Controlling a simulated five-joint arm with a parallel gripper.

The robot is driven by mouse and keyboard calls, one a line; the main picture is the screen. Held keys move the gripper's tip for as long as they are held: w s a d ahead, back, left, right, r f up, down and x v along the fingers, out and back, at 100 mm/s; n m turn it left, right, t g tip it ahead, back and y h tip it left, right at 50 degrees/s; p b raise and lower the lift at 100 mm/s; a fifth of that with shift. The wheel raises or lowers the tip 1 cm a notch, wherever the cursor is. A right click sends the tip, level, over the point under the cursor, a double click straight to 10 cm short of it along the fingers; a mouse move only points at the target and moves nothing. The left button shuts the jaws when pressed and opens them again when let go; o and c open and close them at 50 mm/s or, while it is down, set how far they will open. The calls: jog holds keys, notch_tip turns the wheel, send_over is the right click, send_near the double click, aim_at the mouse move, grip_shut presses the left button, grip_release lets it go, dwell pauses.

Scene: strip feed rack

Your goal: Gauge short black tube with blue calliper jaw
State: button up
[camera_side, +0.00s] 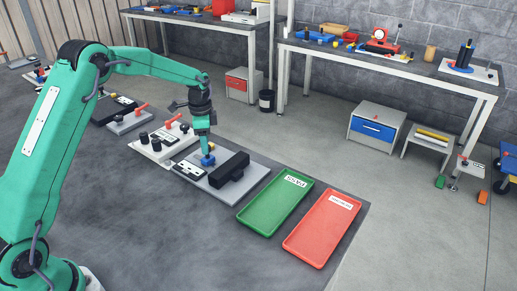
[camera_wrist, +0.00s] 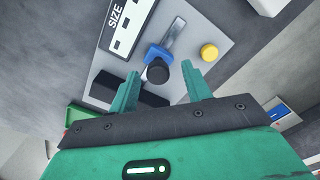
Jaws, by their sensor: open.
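In the wrist view a short black tube (camera_wrist: 158,72) stands at the blue calliper jaw (camera_wrist: 154,55) on a silver rail. They look close together, but I cannot tell whether they touch. My gripper (camera_wrist: 162,74) is open, with one green finger on each side of the tube and a gap to both. In the side view my gripper (camera_side: 204,149) points down over the grey gauge plate (camera_side: 219,196), by the blue jaw (camera_side: 208,160). The tube is not clear there.
The plate bears a black block (camera_side: 230,166), a yellow button (camera_wrist: 209,51) and a SIZE label (camera_wrist: 122,28). A white rack (camera_side: 152,155) with several black cylinders stands to the left. A green tray (camera_side: 243,217) and a red tray (camera_side: 304,250) lie to the right.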

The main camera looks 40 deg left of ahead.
notch_tip(320, 180, up, 6)
jog(key=shift+r, duration=0.4)
jog(key=shift+r, duration=0.1)
dwell(0.9)
jog(key=shift+s+d+r, duration=0.1)
jog(key=shift+s+r, duration=0.05)
jog(key=shift+r, duration=0.1)
jog(key=s+d+r+n+t, duration=0.2)
jog(key=s+d+r, duration=0.1)
jog(key=s+r, duration=0.4)
jog(key=s+d+r+n+t, duration=0.1)
jog(key=s+d+r+n, duration=0.25)
jog(key=s+r, duration=0.35)
jog(key=s+d+f+n+t, duration=0.1)
jog(key=s+d+f, duration=0.1)
jog(key=s, duration=0.7)
jog(key=s+d+f+n+t, duration=0.1)
jog(key=s+n, duration=0.1)
jog(key=s, duration=0.6)
jog(key=shift+s+d+f+t, duration=0.3)
jog(key=shift+s+d+f, duration=0.05)
jog(key=shift+s+d, duration=0.05)
